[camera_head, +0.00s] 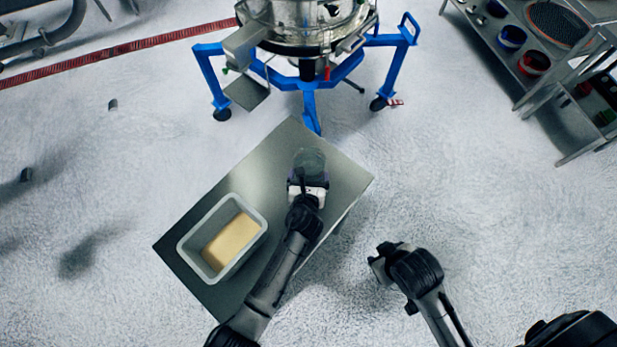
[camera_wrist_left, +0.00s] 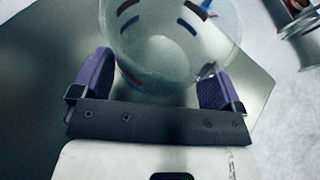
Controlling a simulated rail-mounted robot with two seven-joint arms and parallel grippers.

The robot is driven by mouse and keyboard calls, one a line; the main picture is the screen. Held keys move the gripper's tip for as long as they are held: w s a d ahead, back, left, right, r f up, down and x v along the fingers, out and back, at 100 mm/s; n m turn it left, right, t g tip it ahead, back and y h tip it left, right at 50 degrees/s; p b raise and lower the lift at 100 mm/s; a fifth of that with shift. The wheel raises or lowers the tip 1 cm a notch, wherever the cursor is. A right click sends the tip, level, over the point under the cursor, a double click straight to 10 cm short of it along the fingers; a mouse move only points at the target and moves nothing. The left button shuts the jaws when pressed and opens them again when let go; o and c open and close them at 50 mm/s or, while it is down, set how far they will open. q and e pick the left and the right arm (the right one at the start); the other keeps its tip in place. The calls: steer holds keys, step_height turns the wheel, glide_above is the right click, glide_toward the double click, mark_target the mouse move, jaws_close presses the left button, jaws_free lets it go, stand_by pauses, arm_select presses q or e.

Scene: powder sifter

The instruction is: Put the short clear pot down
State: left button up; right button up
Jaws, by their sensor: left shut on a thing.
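The short clear pot (camera_head: 311,160) is see-through and sits at the far right part of the metal table (camera_head: 282,145) in the head view. In the left wrist view the pot (camera_wrist_left: 175,50) fills the top middle, with dark and red marks on its wall. My left gripper (camera_head: 308,178) is shut on the pot, with its purple fingers (camera_wrist_left: 158,85) on either side of it. I cannot tell whether the pot's base touches the table. My right gripper (camera_head: 377,264) is beyond the table's right side, over the floor; its fingers are too small and dark to read.
A grey bin (camera_head: 187,245) with yellow powder (camera_head: 233,241) stands on the table's left part. The sifter on its blue wheeled frame (camera_head: 309,103) stands behind the table. A shelf rack (camera_head: 520,75) is at the top right. The table between bin and pot is clear.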

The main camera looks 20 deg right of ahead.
arm_select(q)
steer(key=shift+f, duration=0.15)
steer(key=shift+f, duration=0.15)
steer(key=o, duration=0.8)
steer(key=shift+r, duration=0.2)
steer(key=shift+s+a+r, duration=0.1)
steer(key=shift+s+r, duration=0.05)
steer(key=shift+s, duration=0.05)
steer(key=p+v, duration=0.3)
steer(key=v, duration=0.8)
steer(key=shift+s+a, duration=0.1)
steer(key=shift+s, duration=0.15)
